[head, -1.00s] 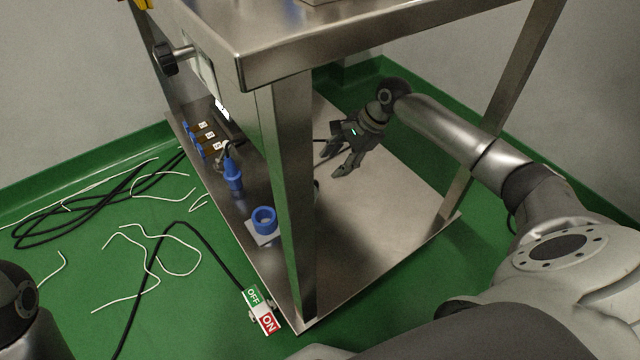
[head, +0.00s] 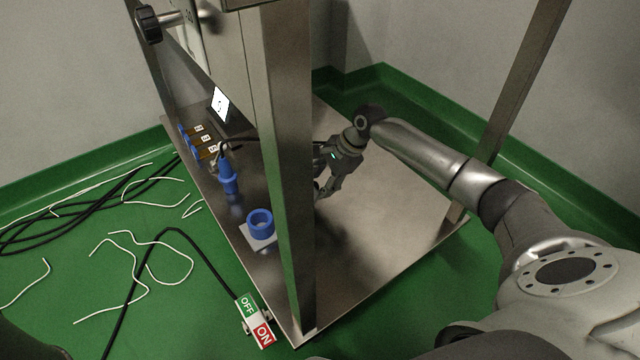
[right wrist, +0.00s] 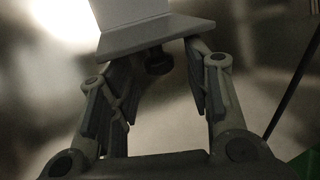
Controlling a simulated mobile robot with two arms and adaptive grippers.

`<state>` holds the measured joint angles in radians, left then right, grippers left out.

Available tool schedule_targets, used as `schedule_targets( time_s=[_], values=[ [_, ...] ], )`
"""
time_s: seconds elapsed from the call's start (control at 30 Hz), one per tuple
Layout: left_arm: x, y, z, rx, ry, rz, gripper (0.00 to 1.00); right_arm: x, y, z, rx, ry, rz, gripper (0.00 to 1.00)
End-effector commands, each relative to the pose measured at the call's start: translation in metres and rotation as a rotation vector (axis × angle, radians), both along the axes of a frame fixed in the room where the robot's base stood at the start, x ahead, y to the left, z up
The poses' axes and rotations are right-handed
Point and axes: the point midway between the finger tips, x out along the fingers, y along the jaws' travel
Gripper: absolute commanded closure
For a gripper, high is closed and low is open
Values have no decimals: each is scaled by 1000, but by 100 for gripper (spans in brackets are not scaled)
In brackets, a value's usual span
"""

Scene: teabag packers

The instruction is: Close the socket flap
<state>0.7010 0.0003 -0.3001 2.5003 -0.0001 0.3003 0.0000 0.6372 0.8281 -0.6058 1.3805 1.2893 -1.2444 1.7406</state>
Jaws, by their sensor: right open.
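A row of small blue sockets (head: 196,153) with brown parts and white labels sits at the left of the steel shelf (head: 385,215). They are too small to tell which flap stands open. A blue plug (head: 228,178) with a dark cable stands nearer. A blue ring-shaped socket (head: 260,222) on a white plate is nearest. My right gripper (head: 322,188) is low over the shelf, right of these, its fingertips partly hidden by the steel post. In the right wrist view its fingers (right wrist: 160,85) are open around a grey flanged piece (right wrist: 150,35) and a dark knob. My left gripper is out of view.
The steel post (head: 280,170) stands between the view and my right gripper. A white card (head: 220,104) is behind the sockets. An OFF/ON switch (head: 255,322) is at the front corner. Loose cables (head: 140,265) lie on the green floor. The shelf's right side is clear.

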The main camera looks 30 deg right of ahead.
Motion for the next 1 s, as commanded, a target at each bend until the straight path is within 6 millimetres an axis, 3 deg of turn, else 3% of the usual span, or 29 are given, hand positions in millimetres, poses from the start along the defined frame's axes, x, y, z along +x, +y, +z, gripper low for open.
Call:
schedule_targets(
  time_s=[0.2,0.57,1.0],
  values=[
    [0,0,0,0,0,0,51,0,0,0,0,0,0,55],
    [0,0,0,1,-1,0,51,0,0,0,0,0,0,100],
    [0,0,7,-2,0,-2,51,0,0,3,-4,1,-1,100]
  ],
)
